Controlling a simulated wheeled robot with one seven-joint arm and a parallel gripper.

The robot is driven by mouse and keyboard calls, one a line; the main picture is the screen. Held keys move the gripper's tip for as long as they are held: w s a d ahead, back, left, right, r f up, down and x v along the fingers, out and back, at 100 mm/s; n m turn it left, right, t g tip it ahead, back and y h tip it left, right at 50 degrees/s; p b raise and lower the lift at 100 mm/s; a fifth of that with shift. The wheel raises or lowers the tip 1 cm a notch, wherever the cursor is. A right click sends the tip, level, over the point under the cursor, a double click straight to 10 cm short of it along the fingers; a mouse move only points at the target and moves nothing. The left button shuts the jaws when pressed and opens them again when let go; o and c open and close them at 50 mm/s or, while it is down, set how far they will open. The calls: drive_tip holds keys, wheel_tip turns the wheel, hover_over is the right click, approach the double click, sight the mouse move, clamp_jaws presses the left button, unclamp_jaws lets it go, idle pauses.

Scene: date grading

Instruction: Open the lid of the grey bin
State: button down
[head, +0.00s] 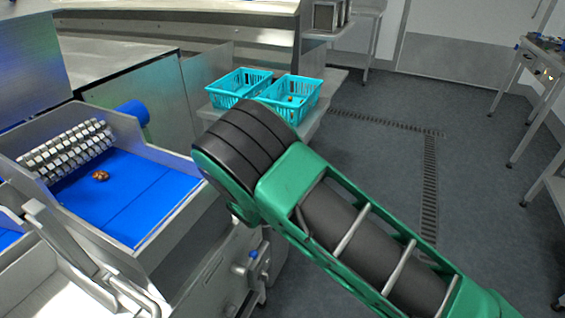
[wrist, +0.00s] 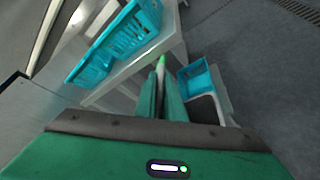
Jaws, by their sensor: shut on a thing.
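My gripper (wrist: 161,75) shows in the wrist view, its two green fingers close together on a thin pale piece (wrist: 161,66) with a bright green tip. I cannot tell for certain whether this piece is part of the lid. Just right of the fingers is a small blue open-topped box shape (wrist: 196,79). In the head view my arm crosses the right half, and neither the gripper nor a grey bin can be made out.
Two turquoise baskets (head: 239,86) (head: 290,96) stand on a ledge at the centre; a turquoise basket also shows in the wrist view (wrist: 118,42). A blue belt machine (head: 135,190) fills the left, with a brown date on it. Floor on the right is open.

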drive_tip(key=c, duration=1.8)
unclamp_jaws()
drive_tip(key=shift+c, duration=0.2)
drive_tip(key=v, duration=1)
drive_tip(key=shift+s, duration=0.25)
drive_tip(key=shift+d, duration=0.1)
